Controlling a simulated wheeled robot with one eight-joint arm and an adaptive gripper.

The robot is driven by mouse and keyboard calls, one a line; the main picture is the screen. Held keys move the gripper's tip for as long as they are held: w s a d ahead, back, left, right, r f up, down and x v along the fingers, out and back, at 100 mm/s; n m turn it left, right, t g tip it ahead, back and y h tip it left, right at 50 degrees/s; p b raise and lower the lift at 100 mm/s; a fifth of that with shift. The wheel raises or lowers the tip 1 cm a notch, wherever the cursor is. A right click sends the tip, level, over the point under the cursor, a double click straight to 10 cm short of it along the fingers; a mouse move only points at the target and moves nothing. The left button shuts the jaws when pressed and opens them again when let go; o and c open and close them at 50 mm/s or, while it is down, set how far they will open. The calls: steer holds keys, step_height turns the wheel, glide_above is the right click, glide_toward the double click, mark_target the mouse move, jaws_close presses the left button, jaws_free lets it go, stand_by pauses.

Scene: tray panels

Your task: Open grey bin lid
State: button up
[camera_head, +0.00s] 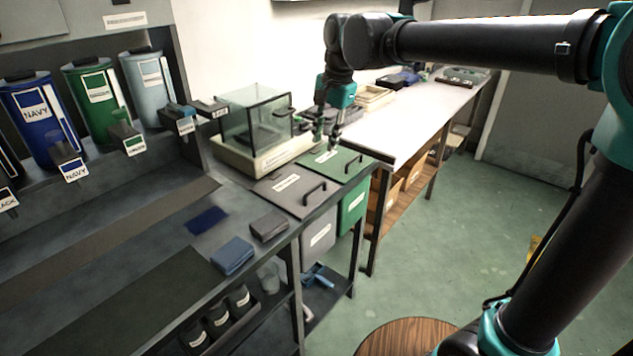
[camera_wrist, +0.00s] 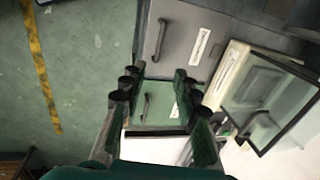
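The grey bin lid (camera_head: 280,199) lies flat and closed on the grey bin (camera_head: 317,235) in the head view, with a dark bar handle (camera_head: 315,192) near its right edge and a white label. In the wrist view the grey lid (camera_wrist: 182,48) is at the top, with its handle (camera_wrist: 161,39) left of the label. My gripper (camera_head: 326,149) is above the neighbouring green lid (camera_head: 343,161), apart from the grey handle. In the wrist view my gripper's fingers (camera_wrist: 158,77) are spread with nothing held between them. The green lid's handle (camera_wrist: 145,107) shows between them.
A glass-sided box (camera_head: 256,122) on a cream base stands close behind the lids. A green bin (camera_head: 352,206) adjoins the grey one. A blue stack (camera_head: 232,256) and a dark block (camera_head: 269,226) lie on the bench at the left. Open floor lies to the right.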

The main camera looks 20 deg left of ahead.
mark_target(315, 187)
steer(key=a+f, duration=0.1)
steer(key=f, duration=0.9)
steer(key=w+a+f, duration=0.1)
steer(key=f, duration=0.4)
steer(key=shift+a+f, duration=0.1)
steer(key=shift+a, duration=0.25)
jaws_close()
